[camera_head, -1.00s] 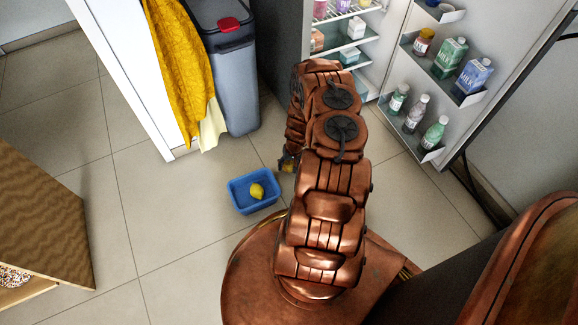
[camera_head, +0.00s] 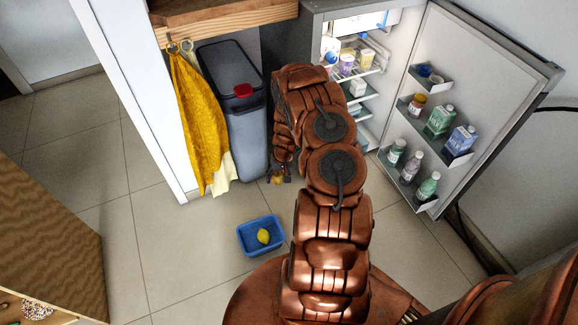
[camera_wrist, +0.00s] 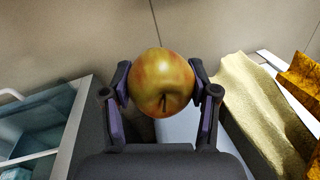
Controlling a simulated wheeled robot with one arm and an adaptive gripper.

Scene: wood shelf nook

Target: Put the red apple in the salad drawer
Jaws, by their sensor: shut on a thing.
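My gripper (camera_wrist: 162,97) is shut on an apple (camera_wrist: 161,80) in the wrist view. The apple is yellow with a reddish blush, its stem toward the camera, with one finger on each side. In the head view my gripper (camera_head: 278,174) hangs low beside the bin, partly behind my arm, with the apple hardly visible. The fridge (camera_head: 418,18) stands open at the upper right. Its shelves are partly hidden by my arm. In the wrist view a glassy pale-blue fridge compartment (camera_wrist: 42,125) shows at the left; I cannot tell whether it is the salad drawer.
A blue tub (camera_head: 247,248) with a lemon (camera_head: 263,236) sits on the floor. A grey bin (camera_head: 247,145) and yellow cloth (camera_head: 197,125) are left of the arm. The open fridge door (camera_head: 480,75) holds bottles and cartons at the right.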

